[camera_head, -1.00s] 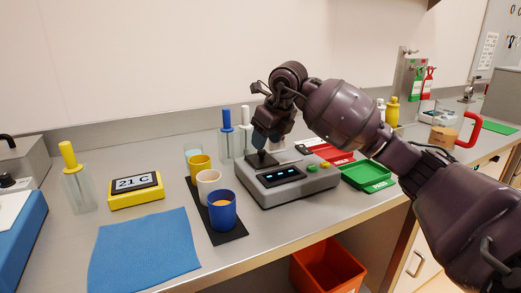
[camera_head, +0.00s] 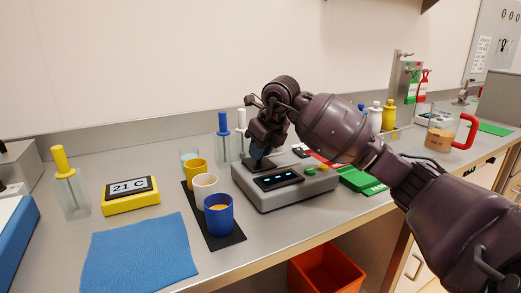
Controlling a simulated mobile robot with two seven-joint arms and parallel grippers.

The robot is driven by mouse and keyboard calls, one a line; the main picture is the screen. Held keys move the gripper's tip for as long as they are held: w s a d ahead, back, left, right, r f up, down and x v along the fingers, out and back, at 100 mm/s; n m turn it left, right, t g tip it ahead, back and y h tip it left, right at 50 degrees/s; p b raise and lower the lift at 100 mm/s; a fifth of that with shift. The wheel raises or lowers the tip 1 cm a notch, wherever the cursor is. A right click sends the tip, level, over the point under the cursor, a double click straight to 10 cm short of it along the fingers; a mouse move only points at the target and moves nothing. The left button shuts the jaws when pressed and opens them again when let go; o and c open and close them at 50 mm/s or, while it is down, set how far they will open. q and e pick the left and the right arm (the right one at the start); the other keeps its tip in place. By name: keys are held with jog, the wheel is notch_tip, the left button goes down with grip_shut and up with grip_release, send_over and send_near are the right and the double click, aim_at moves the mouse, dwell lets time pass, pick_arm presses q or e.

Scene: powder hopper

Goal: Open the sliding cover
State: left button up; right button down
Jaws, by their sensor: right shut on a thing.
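A grey powder hopper unit (camera_head: 325,183) stands on the bench with a lit display (camera_head: 279,180) and a green and an orange button. A small black sliding cover (camera_head: 257,164) with an upright part lies on top, at its back left. My right gripper (camera_head: 259,153) comes down onto this upright part from above and appears shut on it. The fingertips are small and partly hidden by my wrist. The hopper opening cannot be made out. My left gripper is not in view.
A black mat (camera_head: 225,240) with several cups, including a blue cup (camera_head: 218,215), lies left of the unit. A blue cloth (camera_head: 140,255) and a yellow 21 C display (camera_head: 131,195) are farther left.

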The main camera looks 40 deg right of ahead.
jog(key=shift+s+d, duration=0.1)
jog(key=shift+d, duration=0.35)
jog(key=d, duration=0.2)
jog(key=s+d+p, duration=0.1)
jog(key=d, duration=0.2)
jog(key=shift+s+d, duration=0.2)
jog(key=shift+d, duration=0.35)
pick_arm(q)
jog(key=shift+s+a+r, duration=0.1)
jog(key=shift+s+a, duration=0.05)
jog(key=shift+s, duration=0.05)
pick_arm(e)
jog(key=c, duration=1)
grip_release()
jog(key=shift+o, duration=0.3)
